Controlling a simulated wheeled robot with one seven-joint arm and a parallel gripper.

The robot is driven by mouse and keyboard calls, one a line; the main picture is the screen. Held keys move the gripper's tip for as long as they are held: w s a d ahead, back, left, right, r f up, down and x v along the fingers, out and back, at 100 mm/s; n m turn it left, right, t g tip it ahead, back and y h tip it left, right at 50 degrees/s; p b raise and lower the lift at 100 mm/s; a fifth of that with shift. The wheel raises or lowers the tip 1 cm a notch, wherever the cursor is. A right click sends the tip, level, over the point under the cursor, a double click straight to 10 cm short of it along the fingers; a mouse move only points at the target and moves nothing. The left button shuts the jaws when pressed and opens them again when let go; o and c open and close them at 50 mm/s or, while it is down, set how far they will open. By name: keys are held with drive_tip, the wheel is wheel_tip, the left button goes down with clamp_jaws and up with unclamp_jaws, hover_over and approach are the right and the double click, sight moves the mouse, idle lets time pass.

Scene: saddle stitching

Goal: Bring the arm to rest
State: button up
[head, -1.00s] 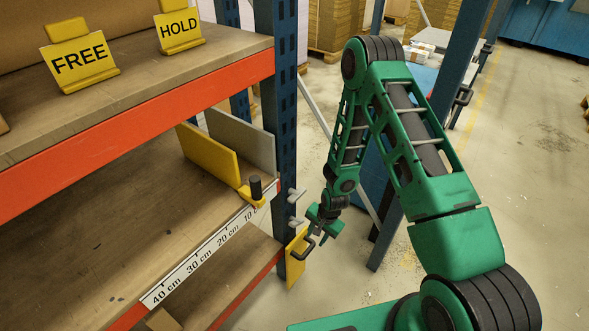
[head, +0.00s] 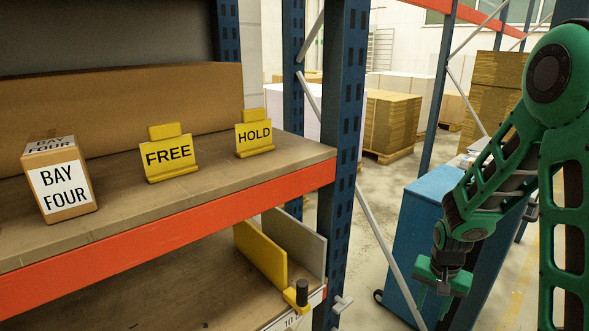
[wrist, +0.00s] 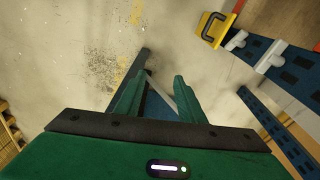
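My green arm stands at the right of the head view, folded, with my gripper (head: 443,287) hanging down in the aisle to the right of the shelf post. In the wrist view my gripper (wrist: 156,92) has its two fingers apart. Between and past them I see only a grey strut, something blue and the concrete floor, so it holds nothing. The gripper is clear of the shelf rack.
The rack's blue post (head: 342,130) stands left of the arm, and a blue cabinet (head: 415,235) is behind the gripper. FREE (head: 169,155) and HOLD (head: 254,138) signs and a BAY FOUR box (head: 58,185) stand on the upper shelf. A yellow handled plate (wrist: 217,28) shows in the wrist view.

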drive_tip(key=s+d+r, duration=0.5)
drive_tip(key=s+r, duration=0.5)
drive_tip(key=r, duration=0.2)
drive_tip(key=s+r, duration=0.4)
drive_tip(key=s, duration=0.4)
drive_tip(key=s+a+r+n+y, duration=0.1)
drive_tip(key=s+r, duration=0.3)
drive_tip(key=s, duration=0.4)
drive_tip(key=shift+s+g, duration=0.15)
drive_tip(key=shift+g, duration=0.25)
drive_tip(key=shift+r, duration=0.1)
drive_tip(key=shift+w+f, duration=0.25)
drive_tip(key=shift+w, duration=0.4)
